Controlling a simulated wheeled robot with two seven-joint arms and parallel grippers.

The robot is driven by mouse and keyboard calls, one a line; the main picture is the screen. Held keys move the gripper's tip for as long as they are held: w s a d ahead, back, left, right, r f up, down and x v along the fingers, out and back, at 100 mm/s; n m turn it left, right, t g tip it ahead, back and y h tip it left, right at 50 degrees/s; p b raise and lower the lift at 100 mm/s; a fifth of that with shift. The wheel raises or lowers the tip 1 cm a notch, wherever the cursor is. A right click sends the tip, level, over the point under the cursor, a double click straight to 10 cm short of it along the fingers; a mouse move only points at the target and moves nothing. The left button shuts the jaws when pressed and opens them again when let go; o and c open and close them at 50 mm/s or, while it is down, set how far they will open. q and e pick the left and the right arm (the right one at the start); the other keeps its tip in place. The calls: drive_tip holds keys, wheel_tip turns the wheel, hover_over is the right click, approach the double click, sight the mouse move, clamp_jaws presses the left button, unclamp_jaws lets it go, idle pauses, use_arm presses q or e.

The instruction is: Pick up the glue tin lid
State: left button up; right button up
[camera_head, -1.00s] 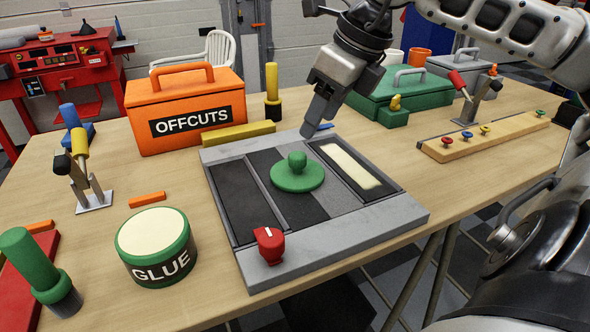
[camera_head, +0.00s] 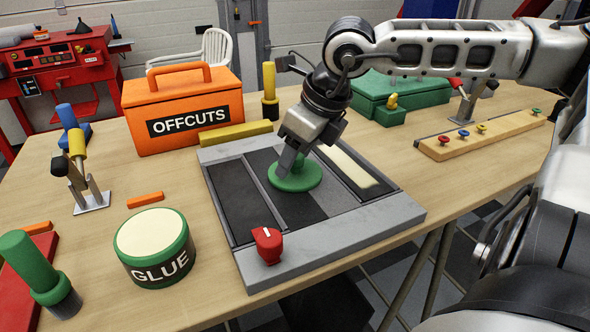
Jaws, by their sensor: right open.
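The green glue tin lid (camera_head: 309,181) lies flat on the dark middle strip of the grey tray. My right gripper (camera_head: 286,170) is open and reaches down over the lid, hiding its knob. I cannot tell whether the fingers touch the knob. The glue tin (camera_head: 157,272), green with a dark GLUE label and a cream top, stands on the table at the front left. My left gripper is not in view.
The grey tray (camera_head: 330,243) has a red knob (camera_head: 267,244) at its front. An orange OFFCUTS box (camera_head: 186,108) and a yellow bar (camera_head: 236,134) stand behind it. A wooden rail (camera_head: 480,138) with coloured pegs lies to the right. Bare table shows between tin and tray.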

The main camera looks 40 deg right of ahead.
drive_tip(key=c, duration=1.1)
drive_tip(key=shift+o, duration=0.2)
drive_tip(key=shift+r, duration=0.1)
